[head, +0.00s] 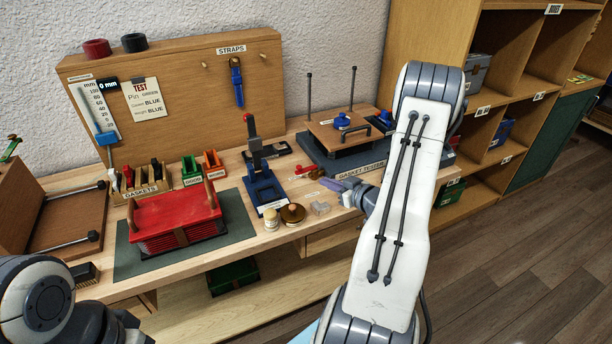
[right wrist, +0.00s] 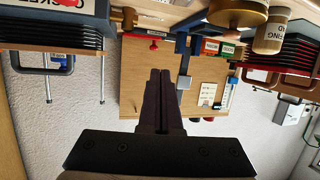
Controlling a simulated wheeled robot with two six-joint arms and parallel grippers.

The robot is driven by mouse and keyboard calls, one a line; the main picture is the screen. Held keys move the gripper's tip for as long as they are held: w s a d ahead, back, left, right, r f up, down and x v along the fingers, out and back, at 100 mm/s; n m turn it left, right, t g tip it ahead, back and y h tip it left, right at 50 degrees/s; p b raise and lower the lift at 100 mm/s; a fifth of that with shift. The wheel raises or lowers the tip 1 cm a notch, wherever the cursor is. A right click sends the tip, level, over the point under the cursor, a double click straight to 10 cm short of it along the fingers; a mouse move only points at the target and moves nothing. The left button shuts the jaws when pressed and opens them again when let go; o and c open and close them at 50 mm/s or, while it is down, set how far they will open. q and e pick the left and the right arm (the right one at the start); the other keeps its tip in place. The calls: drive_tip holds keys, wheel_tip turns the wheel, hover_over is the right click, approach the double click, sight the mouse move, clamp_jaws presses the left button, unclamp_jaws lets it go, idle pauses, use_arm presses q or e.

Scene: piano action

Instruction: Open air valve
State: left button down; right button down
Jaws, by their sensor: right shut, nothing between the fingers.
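In the right wrist view, which is upside down, the red lever (right wrist: 147,33) shows beside the brass fitting, beyond my fingers. My right gripper (head: 326,182) is shut and empty, just in front of and right of the valve, apparently apart from it. Its two dark fingers (right wrist: 160,72) lie together in the wrist view. My left arm shows at lower left, but its gripper is out of view.
The gasket fixture (head: 345,163) with its posts stands behind my right gripper. A blue press (head: 264,190), a brass disc (head: 293,213) and a pale jar (head: 271,219) stand left. A red bellows (head: 175,222) sits on a green mat (head: 127,262). Shelves (head: 430,40) stand right.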

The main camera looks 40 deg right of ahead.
sight(298, 166)
drive_tip(key=shift+t, duration=0.3)
drive_tip(key=p+x, duration=0.1)
drive_tip(key=x, duration=0.3)
drive_tip(key=d+p+x, duration=0.1)
drive_tip(key=x, duration=0.3)
drive_tip(key=p+x, duration=0.1)
drive_tip(key=x, duration=0.3)
drive_tip(key=shift+w+d+f, duration=0.15)
drive_tip(key=shift+f, duration=0.2)
drive_tip(key=shift+w+f+b, duration=0.2)
drive_tip(key=shift+w+b, duration=0.35)
drive_tip(key=shift+r, duration=0.15)
drive_tip(key=shift+w+r, duration=0.1)
